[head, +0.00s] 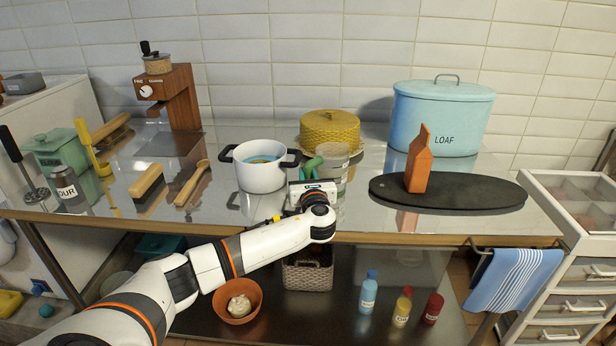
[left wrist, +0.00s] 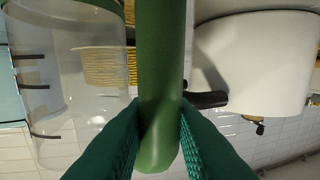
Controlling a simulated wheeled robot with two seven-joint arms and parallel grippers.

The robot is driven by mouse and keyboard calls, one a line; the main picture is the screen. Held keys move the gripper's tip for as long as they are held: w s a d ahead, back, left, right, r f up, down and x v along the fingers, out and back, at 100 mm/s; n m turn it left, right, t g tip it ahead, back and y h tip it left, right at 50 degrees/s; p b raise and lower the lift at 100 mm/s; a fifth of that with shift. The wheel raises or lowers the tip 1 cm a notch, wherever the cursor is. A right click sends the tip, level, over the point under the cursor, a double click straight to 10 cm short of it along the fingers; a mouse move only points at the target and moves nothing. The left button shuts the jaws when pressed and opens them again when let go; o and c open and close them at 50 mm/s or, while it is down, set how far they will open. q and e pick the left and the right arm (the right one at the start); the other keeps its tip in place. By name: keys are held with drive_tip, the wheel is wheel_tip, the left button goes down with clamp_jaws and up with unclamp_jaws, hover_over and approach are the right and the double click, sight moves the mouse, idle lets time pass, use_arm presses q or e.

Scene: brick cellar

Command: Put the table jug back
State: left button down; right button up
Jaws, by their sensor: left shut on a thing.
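The table jug (head: 333,163) is a clear, see-through vessel with a green handle, near the middle of the steel table (head: 365,222). My left gripper (head: 312,168) is shut on the jug's green handle, just right of the white pot. In the left wrist view, the teal fingers (left wrist: 158,135) press on both sides of the green handle (left wrist: 160,70), with the clear jug body (left wrist: 70,90) to the left. The jug looks upright; my wrist partly hides it, and I cannot tell whether its base touches the table. My right gripper is not in view.
A white pot (head: 258,177) with black handles stands close left of the gripper. A yellow woven cake cover (head: 330,130) is behind the jug. A dark oval board (head: 470,193) with an orange carton (head: 419,165) and a blue LOAF bin (head: 440,118) are to the right.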

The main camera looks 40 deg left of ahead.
use_arm(q)
drive_tip(key=c, duration=1.3)
unclamp_jaws()
drive_tip(key=shift+o, duration=0.2)
drive_tip(key=v, duration=1.2)
